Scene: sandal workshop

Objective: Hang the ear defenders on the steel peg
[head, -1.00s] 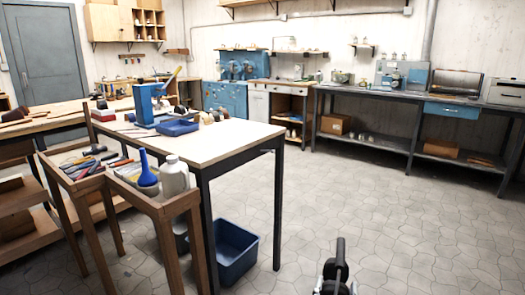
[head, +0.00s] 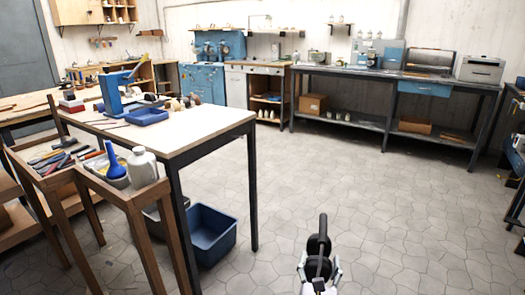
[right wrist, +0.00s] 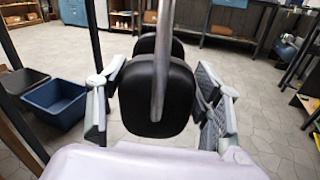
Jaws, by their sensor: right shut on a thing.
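The black ear defenders (head: 318,243) are held upright in my right gripper (head: 320,272), low in the middle of the head view and over open floor. In the right wrist view, a black ear cup (right wrist: 140,95) sits between the two grey fingers, with the grey headband (right wrist: 161,60) running up in front of it. A second cup shows partly behind. My left gripper is not in view. I cannot make out the steel peg in either view.
A workbench (head: 205,133) with a blue press (head: 112,95) stands at left. A tool trolley (head: 150,190) is in front of it, and a blue bin (head: 212,235) stands on the floor. A long bench (head: 350,75) lines the back wall. The middle floor is clear.

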